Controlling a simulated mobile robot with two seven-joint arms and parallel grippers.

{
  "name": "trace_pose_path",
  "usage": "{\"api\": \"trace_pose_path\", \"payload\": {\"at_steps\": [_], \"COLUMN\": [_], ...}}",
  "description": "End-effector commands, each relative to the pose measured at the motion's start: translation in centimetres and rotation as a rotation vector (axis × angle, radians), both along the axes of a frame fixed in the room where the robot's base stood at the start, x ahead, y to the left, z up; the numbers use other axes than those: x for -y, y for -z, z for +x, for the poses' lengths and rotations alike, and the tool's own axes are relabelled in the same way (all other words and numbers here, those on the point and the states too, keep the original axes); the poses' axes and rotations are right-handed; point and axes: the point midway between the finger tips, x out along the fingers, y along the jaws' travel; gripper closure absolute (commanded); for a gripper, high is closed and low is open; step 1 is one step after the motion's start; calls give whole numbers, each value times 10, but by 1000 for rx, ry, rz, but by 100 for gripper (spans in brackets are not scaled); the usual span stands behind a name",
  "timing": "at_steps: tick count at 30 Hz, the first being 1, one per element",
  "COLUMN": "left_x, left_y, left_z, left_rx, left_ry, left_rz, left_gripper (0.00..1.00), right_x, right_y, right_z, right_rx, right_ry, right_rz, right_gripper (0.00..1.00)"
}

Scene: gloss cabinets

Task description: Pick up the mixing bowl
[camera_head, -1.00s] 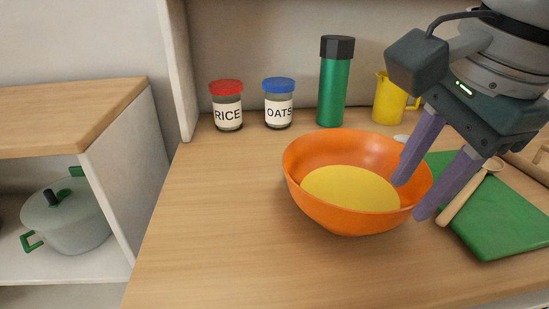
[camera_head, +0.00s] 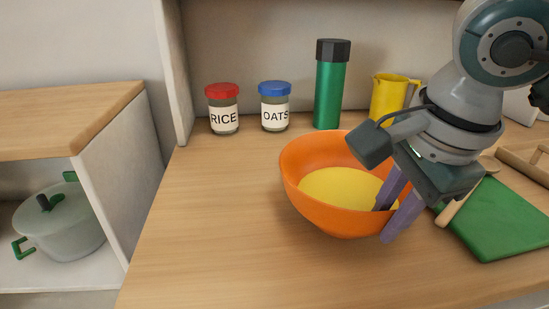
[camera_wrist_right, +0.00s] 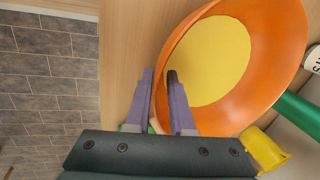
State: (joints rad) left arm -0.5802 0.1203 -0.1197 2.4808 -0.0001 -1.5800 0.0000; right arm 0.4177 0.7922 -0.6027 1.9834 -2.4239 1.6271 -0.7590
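The orange mixing bowl (camera_head: 308,204) stands upright on the wooden counter, with yellow contents (camera_head: 338,187) inside. It also shows in the right wrist view (camera_wrist_right: 274,62). My right gripper (camera_head: 385,224) is at the bowl's right front rim, pointing down. One finger is inside the bowl and the other is outside, with the rim between them. In the right wrist view the fingers (camera_wrist_right: 160,74) are apart, with a gap around the rim. Part of the rim is hidden behind the gripper. My left gripper is not in view.
Behind the bowl stand a rice jar (camera_head: 223,108), an oats jar (camera_head: 274,106), a green bottle (camera_head: 330,84) and a yellow jug (camera_head: 388,96). A green board (camera_head: 505,225) with a wooden spoon (camera_head: 453,208) lies right. The counter left of the bowl is clear.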

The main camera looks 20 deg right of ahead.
Motion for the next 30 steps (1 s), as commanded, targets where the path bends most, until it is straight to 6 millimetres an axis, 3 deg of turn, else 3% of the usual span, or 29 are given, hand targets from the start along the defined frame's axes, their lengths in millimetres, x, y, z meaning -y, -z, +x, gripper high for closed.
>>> {"api": "trace_pose_path", "payload": {"at_steps": [5, 30], "left_x": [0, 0], "left_y": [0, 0], "left_z": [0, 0], "left_rx": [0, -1], "left_ry": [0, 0], "left_rz": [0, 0], "left_gripper": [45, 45], "right_x": [0, 0], "right_y": [0, 0], "right_z": [0, 0], "right_rx": [0, -1], "right_ry": [0, 0], "right_rz": [0, 0], "right_gripper": [100, 100]}}
